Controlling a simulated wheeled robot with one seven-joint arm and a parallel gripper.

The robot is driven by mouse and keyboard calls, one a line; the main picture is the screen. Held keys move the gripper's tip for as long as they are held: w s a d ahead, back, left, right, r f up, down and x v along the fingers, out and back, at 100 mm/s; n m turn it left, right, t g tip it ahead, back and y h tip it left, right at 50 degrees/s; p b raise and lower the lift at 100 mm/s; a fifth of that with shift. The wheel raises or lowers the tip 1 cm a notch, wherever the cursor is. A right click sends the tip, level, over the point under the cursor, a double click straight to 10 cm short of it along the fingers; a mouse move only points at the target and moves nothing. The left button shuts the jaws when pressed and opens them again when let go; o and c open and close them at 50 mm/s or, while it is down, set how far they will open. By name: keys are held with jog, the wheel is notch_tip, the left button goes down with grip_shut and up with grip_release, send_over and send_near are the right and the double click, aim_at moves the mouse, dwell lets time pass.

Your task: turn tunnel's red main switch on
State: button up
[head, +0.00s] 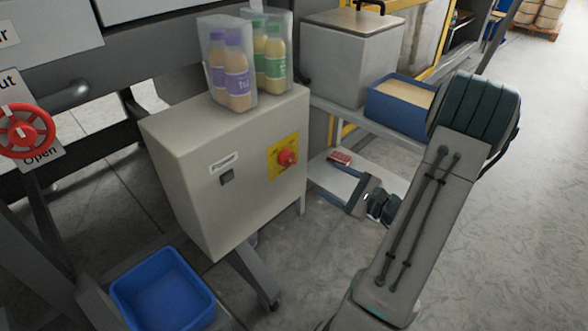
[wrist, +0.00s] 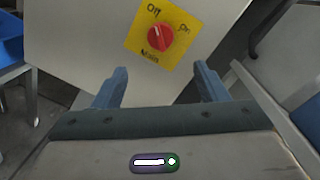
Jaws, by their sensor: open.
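The red main switch (head: 287,158) is a round knob on a yellow plate (head: 275,160) on the front of a beige cabinet. In the wrist view the red knob (wrist: 161,38) sits on the yellow plate (wrist: 143,57) marked Off at upper left, On at right and Main below. The knob's pale mark leans toward Off. My gripper (wrist: 160,82) is open, its two blue fingers apart and empty, below the plate in that view and not touching the knob. In the head view my gripper (head: 355,195) is right of the cabinet.
Wrapped bottle packs (head: 232,65) stand on the cabinet (head: 185,135). A blue bin (head: 165,290) is low in front. A shelf with a blue tray (head: 400,112) and a grey box (head: 350,60) stands right of the cabinet. A red handwheel (head: 25,130) is at far left.

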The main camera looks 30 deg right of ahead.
aim_at(293, 161)
jog(key=b+x, duration=0.1)
jog(key=x, duration=1.2)
jog(key=shift+w+a, duration=0.1)
jog(key=shift+w, duration=0.25)
jog(key=c, duration=1)
